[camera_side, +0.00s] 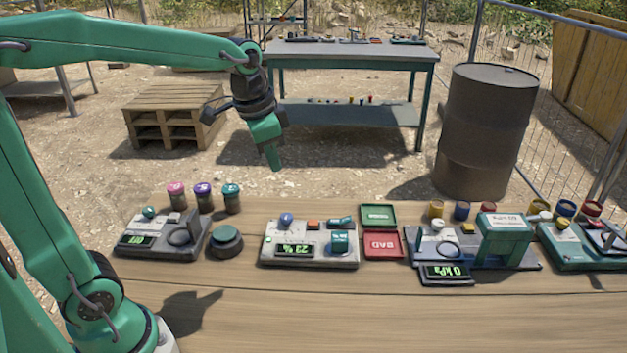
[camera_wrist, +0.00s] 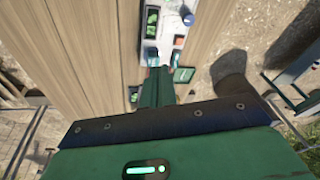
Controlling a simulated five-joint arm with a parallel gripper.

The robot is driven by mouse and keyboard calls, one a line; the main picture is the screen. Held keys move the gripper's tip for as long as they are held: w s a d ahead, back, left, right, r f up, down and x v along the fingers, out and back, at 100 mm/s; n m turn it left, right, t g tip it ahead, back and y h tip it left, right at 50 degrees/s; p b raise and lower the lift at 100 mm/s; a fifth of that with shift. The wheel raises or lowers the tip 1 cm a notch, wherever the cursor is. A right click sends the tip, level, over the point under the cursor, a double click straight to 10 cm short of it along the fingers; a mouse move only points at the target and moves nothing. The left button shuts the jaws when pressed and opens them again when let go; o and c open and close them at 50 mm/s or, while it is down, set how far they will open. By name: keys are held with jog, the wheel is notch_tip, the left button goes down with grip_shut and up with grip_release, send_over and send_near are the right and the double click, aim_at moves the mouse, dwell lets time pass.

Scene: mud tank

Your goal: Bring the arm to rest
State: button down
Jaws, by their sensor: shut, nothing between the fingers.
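My gripper (camera_side: 275,163) hangs in the air, pointing down, above and behind the bench (camera_side: 330,310) in the side view. Its green fingers are together and hold nothing. In the wrist view the shut fingers (camera_wrist: 157,76) point toward the bench instruments. The middle instrument (camera_side: 310,243), with a lit display reading 23 %, stands on the bench below and to the right of my gripper. Its display (camera_wrist: 152,22) also shows in the wrist view. My gripper touches nothing.
A scale-like instrument (camera_side: 160,236) stands left, with several lidded jars (camera_side: 203,197) behind it. A green tray (camera_side: 378,215), a red BAD tray (camera_side: 383,244) and a press-like instrument (camera_side: 503,240) stand right. A drum (camera_side: 487,130) stands behind. The bench's front is clear.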

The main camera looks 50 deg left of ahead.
jog(key=s+d+n+t, duration=0.1)
jog(key=s+n, duration=0.1)
jog(key=s, duration=0.5)
jog(key=s+f+n+t, duration=0.1)
jog(key=s+n, duration=0.1)
jog(key=s, duration=0.4)
jog(key=shift+s+d+f+n+t, duration=0.25)
jog(key=shift+s+d+n+t, duration=0.05)
jog(key=shift+s+d+t, duration=0.1)
